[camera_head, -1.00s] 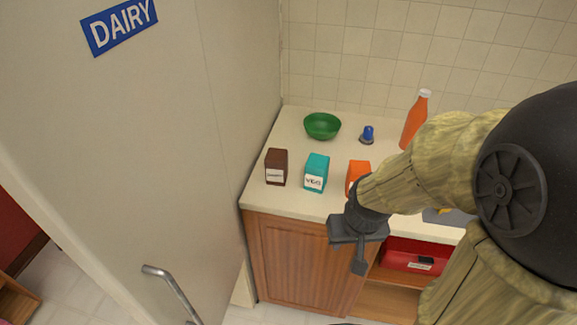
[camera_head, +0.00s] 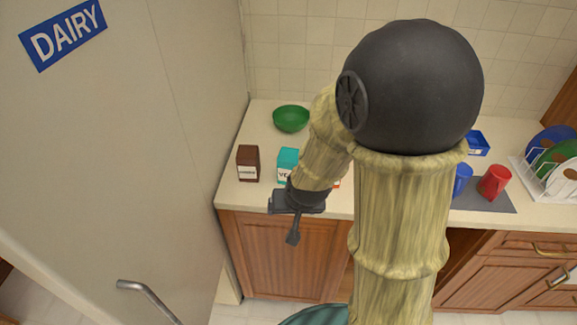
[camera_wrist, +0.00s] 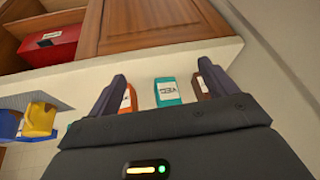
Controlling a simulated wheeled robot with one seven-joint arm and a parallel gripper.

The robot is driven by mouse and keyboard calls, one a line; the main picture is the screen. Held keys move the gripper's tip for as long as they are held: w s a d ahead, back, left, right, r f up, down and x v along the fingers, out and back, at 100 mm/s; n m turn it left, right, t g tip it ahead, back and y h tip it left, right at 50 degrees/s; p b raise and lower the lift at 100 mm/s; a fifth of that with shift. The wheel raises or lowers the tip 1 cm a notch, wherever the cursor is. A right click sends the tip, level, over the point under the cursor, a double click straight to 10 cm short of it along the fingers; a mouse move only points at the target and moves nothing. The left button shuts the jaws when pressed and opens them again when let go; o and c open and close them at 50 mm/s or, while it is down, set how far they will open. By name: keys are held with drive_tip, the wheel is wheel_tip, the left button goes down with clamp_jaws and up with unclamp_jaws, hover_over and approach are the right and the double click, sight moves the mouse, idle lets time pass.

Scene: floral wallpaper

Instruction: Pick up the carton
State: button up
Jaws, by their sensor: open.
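A teal carton (camera_head: 287,160) stands on the counter (camera_head: 262,133), partly hidden by my arm. A brown carton (camera_head: 248,163) stands left of it. An orange carton is almost wholly hidden behind my arm in the head view. My gripper (camera_head: 292,232) is open and empty at the counter's front edge, in front of the teal carton. In the wrist view, the teal carton (camera_wrist: 168,92) shows between the open fingers of my gripper (camera_wrist: 163,84). The orange carton (camera_wrist: 128,98) shows beside the left finger and the brown carton (camera_wrist: 203,88) beside the right one.
A green bowl (camera_head: 291,119) stands behind the cartons. The tall dairy cabinet (camera_head: 150,150) walls off the left side. Right of my arm are a blue mug (camera_head: 462,180), a red mug (camera_head: 495,183) and a dish rack (camera_head: 550,178). A red box (camera_wrist: 50,46) sits in an open shelf below.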

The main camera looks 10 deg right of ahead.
sight(284, 162)
drive_tip(key=w+a+f+m+t+h+p, duration=0.3)
drive_tip(key=w+t+h, duration=0.5)
drive_tip(key=t, duration=0.3)
drive_tip(key=shift+w+a+f+p, duration=0.15)
drive_tip(key=shift+w+a+p, duration=0.1)
drive_tip(key=shift+a+p, duration=0.1)
drive_tip(key=p+x, duration=0.4)
drive_tip(key=x, duration=0.7)
drive_tip(key=shift+w+d+r+p, duration=0.25)
drive_tip(key=shift+p, duration=0.15)
drive_tip(key=shift+w+d+f, duration=0.15)
drive_tip(key=shift+w, duration=0.15)
